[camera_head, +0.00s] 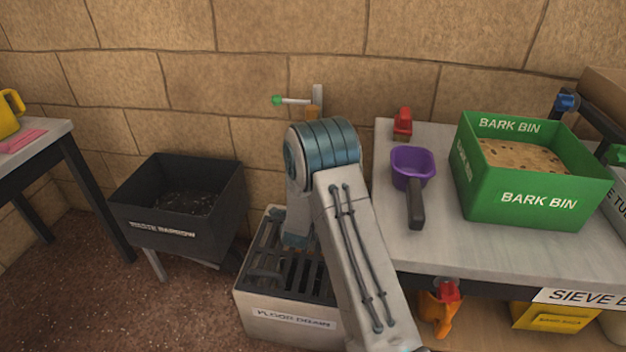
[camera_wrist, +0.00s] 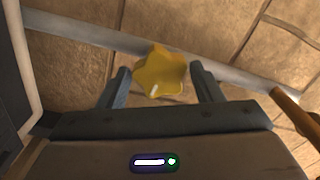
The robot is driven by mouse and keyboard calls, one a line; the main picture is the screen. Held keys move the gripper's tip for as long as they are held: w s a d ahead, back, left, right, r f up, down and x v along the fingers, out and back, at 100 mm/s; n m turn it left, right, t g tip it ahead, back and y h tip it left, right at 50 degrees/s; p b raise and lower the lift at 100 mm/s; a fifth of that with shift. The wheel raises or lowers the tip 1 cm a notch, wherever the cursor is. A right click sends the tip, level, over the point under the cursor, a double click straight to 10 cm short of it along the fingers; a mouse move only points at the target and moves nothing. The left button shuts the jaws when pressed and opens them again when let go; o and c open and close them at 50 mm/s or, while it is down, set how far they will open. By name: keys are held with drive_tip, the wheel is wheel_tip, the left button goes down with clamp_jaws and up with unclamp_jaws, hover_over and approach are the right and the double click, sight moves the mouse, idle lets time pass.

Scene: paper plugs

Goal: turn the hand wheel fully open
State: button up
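The hand wheel (camera_wrist: 163,75) is a yellow, star-shaped knob in front of a grey pipe (camera_wrist: 84,34) on the stone wall in the wrist view. My gripper (camera_wrist: 160,68) is open, with one dark finger on the left of the wheel and one on the right. Narrow gaps show between the fingers and the wheel, and nothing is clamped. How deep the fingers reach around it I cannot tell. In the head view my arm hides the gripper and the wheel.
A wall pipe (camera_head: 318,98) carries a lever with a green tip (camera_head: 277,100). A slatted floor drain box (camera_head: 290,325) stands below my arm. The bench (camera_head: 460,250) at right holds a purple scoop (camera_head: 411,165) and a green bark bin (camera_head: 530,195). A dark barrow (camera_head: 180,215) stands left.

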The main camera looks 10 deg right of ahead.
drive_tip(key=shift+o, duration=0.7)
drive_tip(key=shift+v, duration=2)
drive_tip(key=shift+s, duration=0.1)
drive_tip(key=shift+v, duration=1.9)
drive_tip(key=shift+s+a, duration=0.1)
